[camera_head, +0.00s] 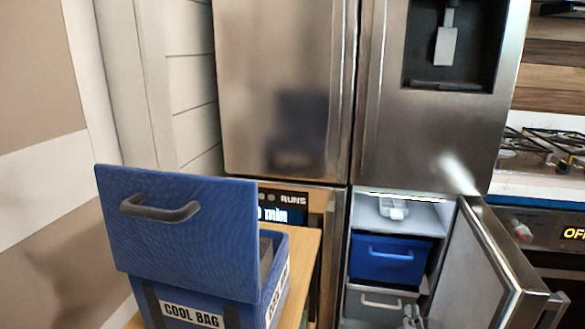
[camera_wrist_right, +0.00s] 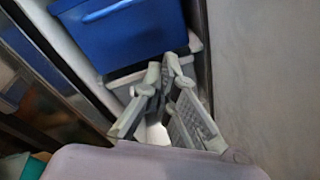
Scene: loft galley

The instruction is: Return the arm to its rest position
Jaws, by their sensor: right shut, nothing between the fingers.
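My right gripper (camera_head: 411,316) shows at the bottom edge of the head view, in front of the open lower fridge compartment. In the right wrist view its fingers (camera_wrist_right: 163,72) are shut with nothing between them. They point at the compartment, in front of a grey bin (camera_wrist_right: 126,80) below a blue bin (camera_wrist_right: 115,30). Whether the fingertips touch the grey bin I cannot tell. Most of my right arm is outside the head view. My left gripper is not in view.
The open fridge door (camera_head: 480,265) stands right of my right gripper. The compartment holds the blue bin (camera_head: 385,262) and grey bin (camera_head: 365,306). A blue cool bag (camera_head: 175,235), lid raised, stands on a wooden surface (camera_head: 304,262) at left. A stove (camera_head: 545,150) is far right.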

